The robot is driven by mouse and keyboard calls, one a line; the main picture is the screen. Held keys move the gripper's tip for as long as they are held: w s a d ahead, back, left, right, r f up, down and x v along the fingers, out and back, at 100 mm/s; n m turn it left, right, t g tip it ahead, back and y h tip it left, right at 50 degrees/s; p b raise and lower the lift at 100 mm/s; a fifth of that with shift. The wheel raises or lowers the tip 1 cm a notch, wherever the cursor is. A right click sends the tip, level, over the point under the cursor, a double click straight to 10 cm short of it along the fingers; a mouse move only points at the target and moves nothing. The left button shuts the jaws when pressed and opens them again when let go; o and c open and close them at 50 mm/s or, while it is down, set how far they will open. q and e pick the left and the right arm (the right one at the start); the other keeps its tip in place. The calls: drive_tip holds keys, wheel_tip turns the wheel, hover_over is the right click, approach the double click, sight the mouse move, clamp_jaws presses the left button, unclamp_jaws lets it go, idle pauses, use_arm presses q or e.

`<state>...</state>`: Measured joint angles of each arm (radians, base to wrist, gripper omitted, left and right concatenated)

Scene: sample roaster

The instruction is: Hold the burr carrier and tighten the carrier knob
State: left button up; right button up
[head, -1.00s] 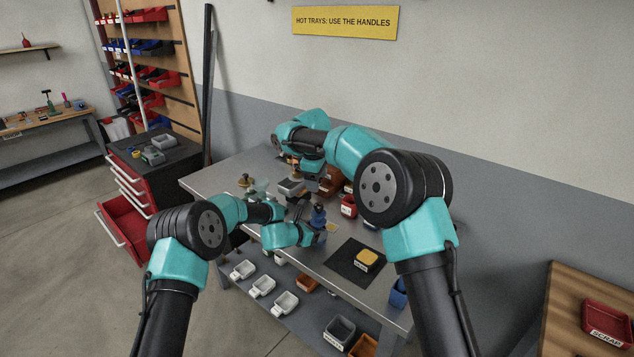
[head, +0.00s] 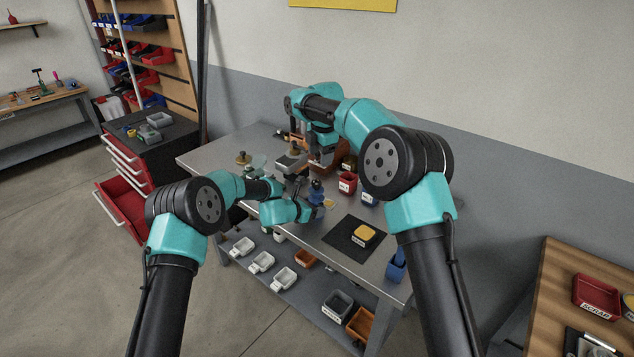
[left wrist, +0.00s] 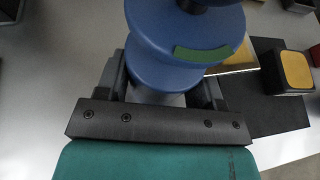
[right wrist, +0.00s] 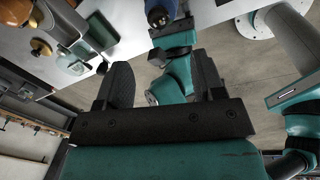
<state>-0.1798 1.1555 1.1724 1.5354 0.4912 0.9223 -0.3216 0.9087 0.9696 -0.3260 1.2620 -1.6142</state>
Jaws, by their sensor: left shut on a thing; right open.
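The burr carrier (head: 316,190) is a blue, stepped round body above the metal table. In the left wrist view the carrier (left wrist: 168,70) has a green label strip and sits between the jaws. A dark carrier knob (left wrist: 196,5) shows at the picture's top edge, partly cut off. My left gripper (left wrist: 163,92) is shut on the carrier's lower part. My right gripper (right wrist: 163,65) is open and empty. In the right wrist view the blue carrier (right wrist: 160,14) lies beyond its fingers, apart from them. The right gripper's fingertips are hard to make out in the head view.
A black mat (head: 343,247) with a yellow-topped block (head: 364,233) lies right of the carrier. A red bin (head: 347,183) and other small bins stand behind. A brass-topped item (head: 243,158) stands at the table's left. White trays (head: 262,262) sit on the shelf below.

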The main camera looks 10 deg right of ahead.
sight(317, 179)
drive_tip(key=n, duration=0.2)
drive_tip(key=n+y, duration=0.1)
drive_tip(key=n, duration=0.2)
drive_tip(key=d+n, duration=0.1)
drive_tip(key=n, duration=0.1)
drive_tip(key=shift+w+d+n, duration=0.1)
drive_tip(key=shift+w+n, duration=0.2)
drive_tip(key=f, duration=0.4)
drive_tip(key=a+f, duration=0.1)
drive_tip(key=f, duration=0.2)
drive_tip(key=w+a+f, duration=0.1)
drive_tip(key=f, duration=0.3)
drive_tip(key=shift+f, duration=0.35)
drive_tip(key=shift+c, duration=0.3)
drive_tip(key=c, duration=0.8)
drive_tip(key=shift+c, duration=0.3)
